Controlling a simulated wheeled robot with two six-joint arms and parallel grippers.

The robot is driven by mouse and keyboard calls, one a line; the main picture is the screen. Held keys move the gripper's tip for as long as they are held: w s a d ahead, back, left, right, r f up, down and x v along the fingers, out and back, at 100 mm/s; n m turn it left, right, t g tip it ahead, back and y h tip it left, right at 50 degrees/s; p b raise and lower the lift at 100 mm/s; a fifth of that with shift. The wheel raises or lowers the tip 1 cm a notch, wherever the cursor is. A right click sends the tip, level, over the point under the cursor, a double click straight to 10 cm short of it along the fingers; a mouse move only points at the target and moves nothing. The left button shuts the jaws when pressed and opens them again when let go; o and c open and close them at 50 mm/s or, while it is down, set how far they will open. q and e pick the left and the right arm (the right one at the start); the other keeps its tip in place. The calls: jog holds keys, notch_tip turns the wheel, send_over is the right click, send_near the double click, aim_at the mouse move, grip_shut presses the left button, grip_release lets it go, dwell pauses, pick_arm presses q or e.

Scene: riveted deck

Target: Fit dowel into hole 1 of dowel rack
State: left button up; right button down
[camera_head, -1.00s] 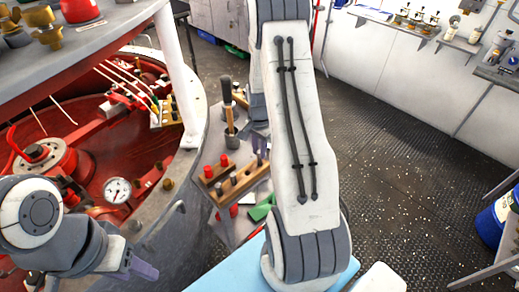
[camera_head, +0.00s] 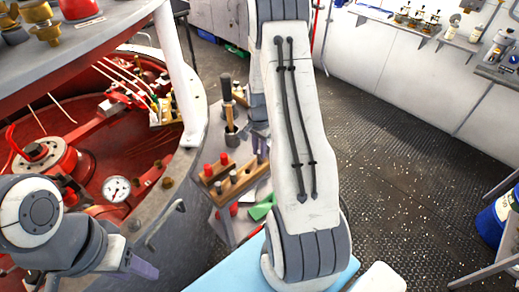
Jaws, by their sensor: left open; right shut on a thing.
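The wooden dowel rack (camera_head: 240,184) stands on a grey bench left of my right arm, with dark holes along its top and a short peg standing in it. My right gripper (camera_head: 262,149) shows only in part beside my forearm, at the rack's far right end. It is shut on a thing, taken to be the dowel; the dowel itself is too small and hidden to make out. Whether it touches the rack cannot be told. My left gripper (camera_head: 143,268) is open and empty at the lower left, in front of the red machine.
Red-topped pieces (camera_head: 208,170) stand in a wooden holder beside the rack. A cup (camera_head: 232,136) with a dark-handled tool is behind it. A green piece (camera_head: 262,208) lies in front. The round red machine (camera_head: 85,130) fills the left.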

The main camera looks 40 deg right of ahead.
jog(key=shift+f, duration=0.3)
jog(key=c, duration=0.6)
grip_release()
jog(key=shift+c, duration=0.2)
notch_tip(320, 180, up, 10)
jog(key=b, duration=0.2)
jog(key=shift+r, duration=0.25)
